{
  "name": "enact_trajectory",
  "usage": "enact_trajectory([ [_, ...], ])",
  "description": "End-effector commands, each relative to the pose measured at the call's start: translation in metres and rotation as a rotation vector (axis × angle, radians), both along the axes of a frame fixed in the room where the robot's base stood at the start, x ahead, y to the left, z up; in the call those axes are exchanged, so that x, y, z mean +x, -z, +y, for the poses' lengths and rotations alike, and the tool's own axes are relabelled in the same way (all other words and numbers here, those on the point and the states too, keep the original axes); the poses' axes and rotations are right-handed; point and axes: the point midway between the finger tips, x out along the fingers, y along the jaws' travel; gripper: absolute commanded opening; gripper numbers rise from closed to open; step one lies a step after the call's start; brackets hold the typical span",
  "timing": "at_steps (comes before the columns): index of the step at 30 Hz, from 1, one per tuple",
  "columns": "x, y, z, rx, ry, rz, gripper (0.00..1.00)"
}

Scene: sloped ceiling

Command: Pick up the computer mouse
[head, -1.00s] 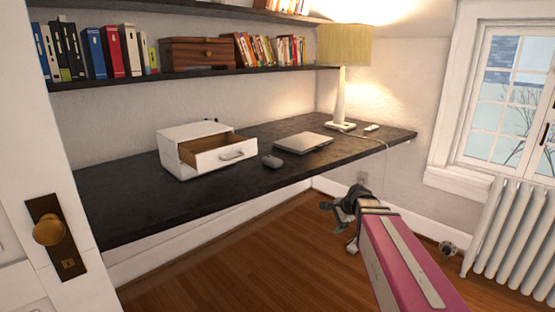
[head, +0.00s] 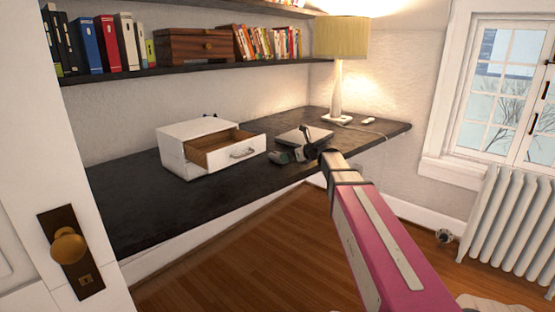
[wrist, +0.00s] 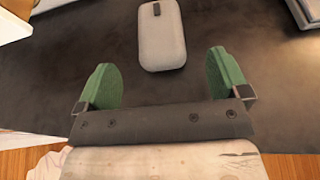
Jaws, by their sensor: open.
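The computer mouse (wrist: 161,42) is light grey with a small dark scroll wheel. In the wrist view it lies on the dark desk (wrist: 260,85), just beyond my gripper (wrist: 164,82). My gripper is open, its two green finger pads wide apart and nothing between them. The mouse is centred ahead of the gap and apart from both fingers. In the head view my gripper (head: 294,156) is over the front part of the desk, right of the open drawer, and the mouse is hard to make out behind it.
A white box with an open drawer (head: 230,153) stands left of my gripper. A closed laptop (head: 318,136) lies just behind it. A lamp (head: 340,60) stands at the back right. The desk's left front (head: 150,215) is clear. A door (head: 70,230) is at the left.

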Motion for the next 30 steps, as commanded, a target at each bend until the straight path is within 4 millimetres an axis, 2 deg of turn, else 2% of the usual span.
enact_trajectory([
  [3, 0.011, 0.006, 0.012, -0.001, -0.001, 0.000, 0.94],
  [11, 0.021, 0.013, 0.025, -0.003, -0.001, 0.000, 0.94],
  [18, 0.040, 0.025, 0.049, -0.002, -0.002, 0.000, 0.94],
  [26, 0.041, 0.027, 0.052, -0.002, 0.000, -0.001, 0.94],
  [28, 0.041, 0.027, 0.052, -0.002, -0.001, -0.001, 0.77],
  [30, 0.041, 0.027, 0.052, -0.002, -0.001, -0.001, 0.55],
])
